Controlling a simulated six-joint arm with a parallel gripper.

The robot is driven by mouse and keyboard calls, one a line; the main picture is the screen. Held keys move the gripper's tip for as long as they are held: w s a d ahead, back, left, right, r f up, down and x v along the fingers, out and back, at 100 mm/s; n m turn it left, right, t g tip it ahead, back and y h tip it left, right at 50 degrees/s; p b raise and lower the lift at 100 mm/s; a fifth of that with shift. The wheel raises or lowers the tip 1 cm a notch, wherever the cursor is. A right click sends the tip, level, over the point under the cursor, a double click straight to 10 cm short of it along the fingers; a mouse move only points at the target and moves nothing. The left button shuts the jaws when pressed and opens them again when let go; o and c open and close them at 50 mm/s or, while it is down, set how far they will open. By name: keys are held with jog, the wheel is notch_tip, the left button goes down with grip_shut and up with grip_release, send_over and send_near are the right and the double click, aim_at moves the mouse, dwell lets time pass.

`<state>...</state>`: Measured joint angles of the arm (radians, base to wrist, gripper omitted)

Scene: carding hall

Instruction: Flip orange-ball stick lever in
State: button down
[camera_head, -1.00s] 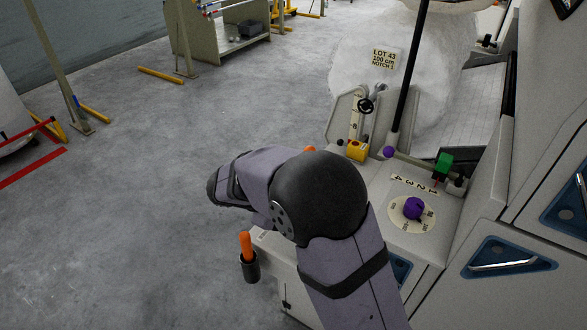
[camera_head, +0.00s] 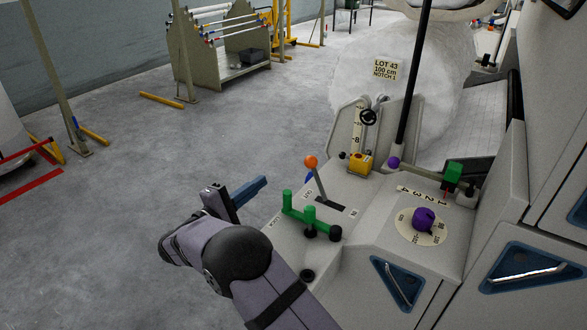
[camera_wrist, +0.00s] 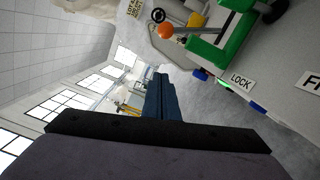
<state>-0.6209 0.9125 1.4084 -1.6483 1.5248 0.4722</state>
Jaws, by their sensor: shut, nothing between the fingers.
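The orange-ball stick lever (camera_head: 311,162) rises from a dark slot on the grey console. Its stick leans up and left, towards the OUT label; the IN label is at the slot's right end. The orange ball (camera_wrist: 166,31) also shows in the wrist view, beyond my fingertips. The blue fingers (camera_wrist: 158,75) lie together in the wrist view.
A green handle (camera_head: 297,211) with a LOCK label stands close in front of the lever. A purple dial (camera_head: 424,220), a yellow block (camera_head: 360,163) and a black post (camera_head: 410,85) are on the console further right and back. Open floor lies left.

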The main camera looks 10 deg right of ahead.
aim_at(318, 180)
jog(key=shift+w+d, duration=0.1)
jog(key=w+d+r+p, duration=0.1)
jog(key=w+d+p, duration=0.3)
jog(key=d, duration=0.6)
jog(key=shift+d+r, duration=0.2)
jog(key=shift+d, duration=0.05)
jog(key=shift+d, duration=0.1)
dwell(0.5)
